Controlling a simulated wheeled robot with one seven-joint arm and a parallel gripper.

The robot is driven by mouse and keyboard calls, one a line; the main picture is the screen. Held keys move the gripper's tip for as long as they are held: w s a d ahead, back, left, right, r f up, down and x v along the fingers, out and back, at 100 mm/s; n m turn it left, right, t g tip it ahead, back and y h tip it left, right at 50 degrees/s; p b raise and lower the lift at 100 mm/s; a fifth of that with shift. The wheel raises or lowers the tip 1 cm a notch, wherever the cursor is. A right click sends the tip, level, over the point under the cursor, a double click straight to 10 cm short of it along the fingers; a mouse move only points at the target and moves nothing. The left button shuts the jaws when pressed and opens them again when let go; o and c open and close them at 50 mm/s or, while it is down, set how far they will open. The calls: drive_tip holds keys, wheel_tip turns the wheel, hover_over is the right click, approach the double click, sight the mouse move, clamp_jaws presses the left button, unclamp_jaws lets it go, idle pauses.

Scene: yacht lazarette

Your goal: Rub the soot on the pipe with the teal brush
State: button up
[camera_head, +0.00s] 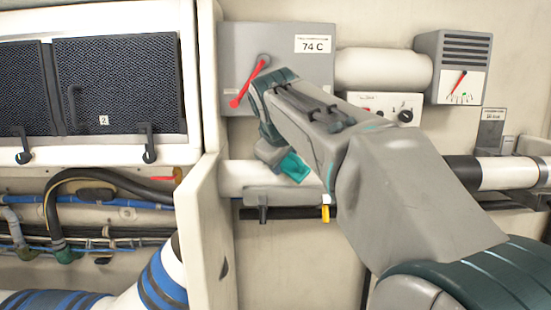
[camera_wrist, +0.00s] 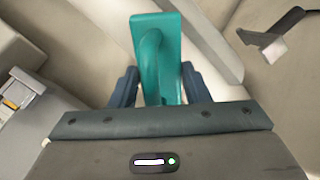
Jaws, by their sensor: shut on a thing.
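My gripper (camera_wrist: 159,84) is shut on the teal brush (camera_wrist: 170,35), with one dark finger on each side of its handle. In the head view the brush (camera_head: 294,167) shows as a small teal patch below my gripper (camera_head: 270,153), in front of the pale pipe (camera_head: 240,177). The pipe runs sideways behind my arm; a pale band (camera_wrist: 212,45) passes behind the brush in the wrist view. I cannot tell whether the brush touches the pipe. No soot is clearly seen; my arm hides part of the pipe. A black section (camera_head: 462,170) shows at right.
A grey box with a red lever (camera_head: 248,82) is above the pipe. A gauge box (camera_head: 461,66) is at upper right. A pale partition (camera_head: 205,230) stands close left of my gripper. A rail with black and yellow handles (camera_head: 325,213) lies below.

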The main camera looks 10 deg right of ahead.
drive_tip(key=shift+s+d, duration=0.2)
drive_tip(key=shift+d, duration=0.65)
drive_tip(key=shift+w+a+f, duration=0.1)
drive_tip(key=shift+w+a, duration=0.15)
drive_tip(key=shift+a, duration=0.75)
drive_tip(key=shift+w+a+f, duration=0.1)
drive_tip(key=shift+w+a, duration=0.1)
drive_tip(key=shift+a, duration=0.8)
drive_tip(key=shift+s+a+r+p, duration=0.1)
drive_tip(key=shift+s+r+p, duration=0.25)
drive_tip(key=shift+r+p, duration=0.25)
drive_tip(key=shift+d+r+p+v, duration=0.15)
drive_tip(key=shift+p+v, duration=0.2)
drive_tip(key=shift+v, duration=0.75)
drive_tip(key=shift+d+r+p+v, duration=0.15)
drive_tip(key=shift+p+v, duration=0.15)
drive_tip(key=shift+v, duration=0.8)
drive_tip(key=shift+w, duration=0.1)
drive_tip(key=v, duration=0.1)
drive_tip(key=p+v, duration=0.1)
drive_tip(key=v, duration=0.1)
drive_tip(key=shift+d, duration=0.2)
